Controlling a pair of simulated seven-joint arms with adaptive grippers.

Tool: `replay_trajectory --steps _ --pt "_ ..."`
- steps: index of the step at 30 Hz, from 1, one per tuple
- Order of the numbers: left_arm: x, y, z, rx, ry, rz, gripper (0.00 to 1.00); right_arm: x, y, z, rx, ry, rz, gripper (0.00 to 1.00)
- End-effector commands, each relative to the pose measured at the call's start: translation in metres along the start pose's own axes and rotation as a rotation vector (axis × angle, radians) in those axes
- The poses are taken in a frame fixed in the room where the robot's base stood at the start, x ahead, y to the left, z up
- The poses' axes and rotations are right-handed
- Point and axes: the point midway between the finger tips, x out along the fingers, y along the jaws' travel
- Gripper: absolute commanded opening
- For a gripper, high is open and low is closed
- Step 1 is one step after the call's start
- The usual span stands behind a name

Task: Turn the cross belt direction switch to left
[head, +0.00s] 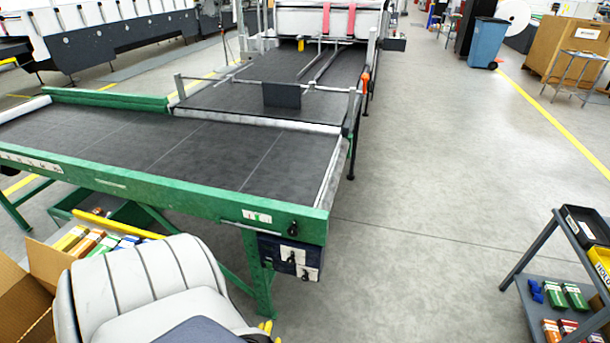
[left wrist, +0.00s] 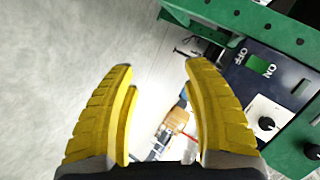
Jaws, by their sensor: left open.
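The green-framed cross belt (head: 190,150) has a dark control box (head: 268,250) under its near right corner. The box carries white plates with black knobs (head: 292,257). Another black knob (head: 293,228) sits on the green rail above. Which knob is the direction switch, and which way it points, I cannot tell. In the left wrist view a black knob on a white plate (left wrist: 266,123) lies right of my left gripper (left wrist: 158,82), beside a green ON/OFF switch (left wrist: 262,66). My left gripper is open, empty and apart from the panel; its yellow tips (head: 267,328) show below the box. My right gripper is out of view.
A cardboard box (head: 45,275) and colored packs (head: 85,240) stand at the lower left. A shelf cart (head: 560,270) stands at the right. A longer belt (head: 270,80) runs away behind the cross belt. The floor right of the control box is clear.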

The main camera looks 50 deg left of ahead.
Motion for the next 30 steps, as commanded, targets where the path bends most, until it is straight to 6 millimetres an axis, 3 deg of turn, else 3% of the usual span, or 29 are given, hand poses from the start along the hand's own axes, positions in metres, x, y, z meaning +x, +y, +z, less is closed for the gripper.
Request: replay_trajectory --steps 3,7,12,15,20,24,30 --pt "-0.017 0.055 0.017 -0.149 -0.144 0.189 0.49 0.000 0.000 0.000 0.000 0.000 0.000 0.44" --pt "-0.042 0.109 0.013 -0.325 -0.218 0.398 0.49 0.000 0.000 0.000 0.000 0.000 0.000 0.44" --pt "-0.070 0.152 -0.029 -0.572 -0.177 0.606 0.49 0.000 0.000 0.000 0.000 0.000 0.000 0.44" --pt "-0.079 0.157 -0.062 -0.720 -0.095 0.672 0.49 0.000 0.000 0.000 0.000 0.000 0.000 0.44" --pt "-0.081 0.131 -0.111 -0.941 0.088 0.667 0.49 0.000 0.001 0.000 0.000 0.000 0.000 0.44" --pt "-0.073 0.082 -0.137 -1.099 0.267 0.547 0.49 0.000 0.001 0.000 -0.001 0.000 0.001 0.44" --pt "-0.059 -0.005 -0.138 -1.209 0.470 0.250 0.49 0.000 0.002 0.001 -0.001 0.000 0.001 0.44"
